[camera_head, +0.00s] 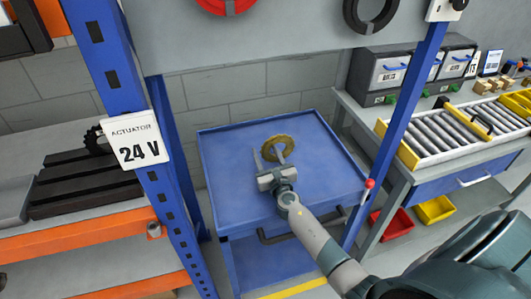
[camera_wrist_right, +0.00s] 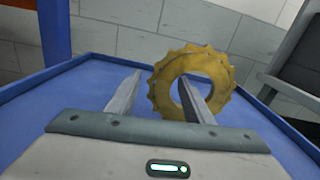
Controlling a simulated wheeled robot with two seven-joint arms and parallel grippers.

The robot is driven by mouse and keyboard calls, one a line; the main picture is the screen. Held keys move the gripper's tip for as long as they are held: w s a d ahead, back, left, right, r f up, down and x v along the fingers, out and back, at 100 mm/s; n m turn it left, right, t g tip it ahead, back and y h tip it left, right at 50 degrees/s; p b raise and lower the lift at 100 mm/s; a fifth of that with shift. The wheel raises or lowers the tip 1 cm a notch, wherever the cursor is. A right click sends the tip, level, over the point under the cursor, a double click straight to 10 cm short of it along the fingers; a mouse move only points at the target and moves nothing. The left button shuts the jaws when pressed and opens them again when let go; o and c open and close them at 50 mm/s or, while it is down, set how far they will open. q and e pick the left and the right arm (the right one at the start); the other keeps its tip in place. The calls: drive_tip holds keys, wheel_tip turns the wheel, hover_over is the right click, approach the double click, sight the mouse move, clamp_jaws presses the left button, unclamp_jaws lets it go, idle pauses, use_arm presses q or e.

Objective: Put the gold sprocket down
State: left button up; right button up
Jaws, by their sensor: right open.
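The gold sprocket (camera_head: 290,146) is a toothed ring at the blue cart top (camera_head: 228,190), near its middle. In the right wrist view the sprocket (camera_wrist_right: 163,92) shows its face and its central hole. My right gripper (camera_head: 268,156) is open, with its two fingers apart and pointing at the sprocket. In the right wrist view, one finger of the gripper (camera_wrist_right: 162,80) overlaps the hole and the other is left of the ring. I cannot tell whether the fingers touch it or whether it rests fully on the cart. My left gripper is not in view.
The cart top is otherwise clear, with a raised rim. A blue rack post (camera_head: 112,70) with a 24 V sign (camera_head: 138,142) stands at the left. A bench with a roller conveyor (camera_head: 455,130) is at the right. A red-tipped lever (camera_head: 369,184) is by the cart's right side.

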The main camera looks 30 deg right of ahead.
drive_tip(key=shift+r, duration=0.15)
drive_tip(key=shift+v, duration=3.75)
